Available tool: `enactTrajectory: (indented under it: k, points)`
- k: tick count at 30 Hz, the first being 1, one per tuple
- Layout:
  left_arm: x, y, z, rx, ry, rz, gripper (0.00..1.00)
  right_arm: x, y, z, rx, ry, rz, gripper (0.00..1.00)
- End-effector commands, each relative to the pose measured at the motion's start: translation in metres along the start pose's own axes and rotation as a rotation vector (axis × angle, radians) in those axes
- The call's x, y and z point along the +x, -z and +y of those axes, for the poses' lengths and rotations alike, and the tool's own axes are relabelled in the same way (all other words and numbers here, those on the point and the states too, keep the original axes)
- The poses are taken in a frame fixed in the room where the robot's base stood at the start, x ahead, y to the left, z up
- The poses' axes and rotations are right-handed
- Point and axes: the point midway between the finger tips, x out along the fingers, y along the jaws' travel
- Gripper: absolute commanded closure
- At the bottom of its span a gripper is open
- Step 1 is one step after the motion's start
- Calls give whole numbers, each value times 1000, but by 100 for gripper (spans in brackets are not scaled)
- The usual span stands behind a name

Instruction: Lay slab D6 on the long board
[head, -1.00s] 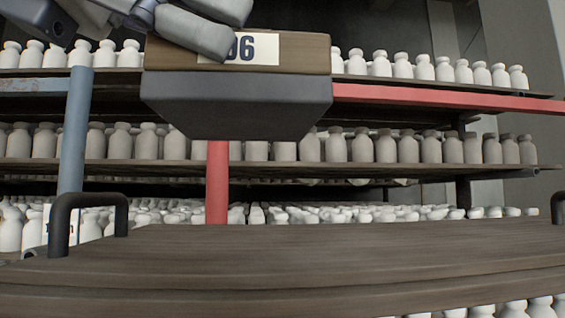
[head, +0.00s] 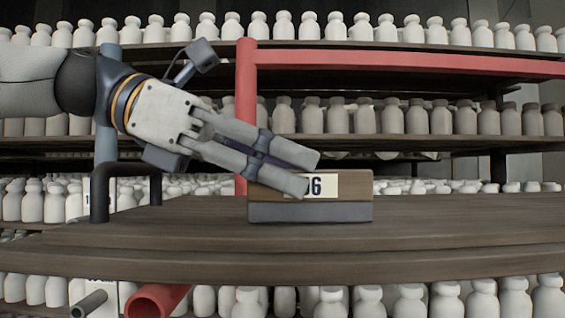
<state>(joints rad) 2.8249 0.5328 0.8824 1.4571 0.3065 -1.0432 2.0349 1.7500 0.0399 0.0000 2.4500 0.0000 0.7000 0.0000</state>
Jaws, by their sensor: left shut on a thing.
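Slab D6 (head: 350,188) is a block with a brown upper part, a white label and a grey lower part (head: 310,212). It is at the middle of the long board (head: 200,240), a wide brown plank with a dark handle (head: 98,195) at its left end. The slab looks level. Its underside is at the board's surface or very slightly above it; I cannot tell which. My left gripper (head: 306,175) comes in from the left, angled down, shut on slab D6. Its fingers cover the label's left part. My right gripper is not in view.
Behind the board stand shelves (head: 400,146) with rows of white bottles, a red rail (head: 400,62) and a red post. More bottles stand below the board. A red tube end (head: 155,300) shows at the lower left. The board is clear on both sides of the slab.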

Motion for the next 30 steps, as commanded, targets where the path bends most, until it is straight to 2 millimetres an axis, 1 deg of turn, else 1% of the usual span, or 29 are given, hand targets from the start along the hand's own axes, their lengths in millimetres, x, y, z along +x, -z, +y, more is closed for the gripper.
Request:
enactTrajectory:
  k: [2, 3, 4, 5, 17, 19, 22, 27, 30]
  points:
    - [0, 2, 0, 1, 0, -1, 100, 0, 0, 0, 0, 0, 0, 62]
    - [1, 2, 0, 0, 0, 1, 76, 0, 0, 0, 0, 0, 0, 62]
    - [1, 2, 0, 0, 0, 1, 70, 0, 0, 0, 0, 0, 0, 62]
    - [1, 2, 0, 0, 0, 1, 65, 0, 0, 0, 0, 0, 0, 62]
    - [0, 1, 0, -1, 0, 0, 65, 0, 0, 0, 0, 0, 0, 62]
    - [-4, -1, 1, -1, -2, -1, 65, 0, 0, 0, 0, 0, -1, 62]
    - [-26, -2, 1, -1, -4, -2, 65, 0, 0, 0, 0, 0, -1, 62]
    - [-74, -2, 2, -2, -5, -3, 65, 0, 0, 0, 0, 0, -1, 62]
    - [-96, -1, 1, -2, -3, -1, 65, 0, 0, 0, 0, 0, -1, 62]
